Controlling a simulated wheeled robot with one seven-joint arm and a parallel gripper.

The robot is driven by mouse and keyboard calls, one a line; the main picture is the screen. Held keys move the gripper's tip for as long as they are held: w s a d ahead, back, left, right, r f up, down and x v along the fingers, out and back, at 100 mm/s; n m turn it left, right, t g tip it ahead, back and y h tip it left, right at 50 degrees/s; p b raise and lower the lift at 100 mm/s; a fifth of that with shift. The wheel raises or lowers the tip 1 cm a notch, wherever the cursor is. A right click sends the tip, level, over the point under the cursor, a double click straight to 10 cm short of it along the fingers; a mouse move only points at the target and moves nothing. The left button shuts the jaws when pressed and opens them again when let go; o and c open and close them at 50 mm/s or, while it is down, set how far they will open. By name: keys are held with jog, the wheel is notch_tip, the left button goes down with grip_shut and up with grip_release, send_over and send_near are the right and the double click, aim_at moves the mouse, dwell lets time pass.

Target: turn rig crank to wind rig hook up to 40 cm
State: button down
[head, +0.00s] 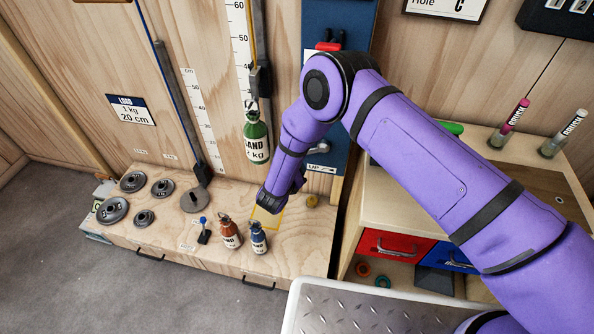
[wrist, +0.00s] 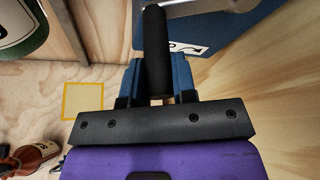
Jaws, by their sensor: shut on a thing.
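The rig crank's metal arm (head: 319,148) shows on the blue rig post, partly hidden behind my arm. In the wrist view its black handle (wrist: 155,48) stands between the blue fingers of my gripper (wrist: 154,82), which is shut on it. In the head view my gripper (head: 297,181) is mostly hidden by my wrist, low in front of the post. A green sand bottle (head: 256,138) hangs below the dark rig hook block (head: 260,82), beside the upright number scale (head: 240,60). The block is somewhere near the 40 mark; the exact reading is unclear.
An "UP" arrow label (wrist: 188,47) is by the crank. On the wooden base stand a brown bottle (head: 230,233), a blue bottle (head: 258,238) and several dark weight discs (head: 133,182). A yellow square outline (wrist: 84,101) is bare. A drawer cabinet (head: 372,215) stands close at the right.

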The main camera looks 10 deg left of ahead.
jog(key=shift+a+r, duration=0.1)
jog(key=c, duration=0.9)
grip_release()
jog(key=shift+s, duration=0.1)
jog(key=shift+v, duration=5.3)
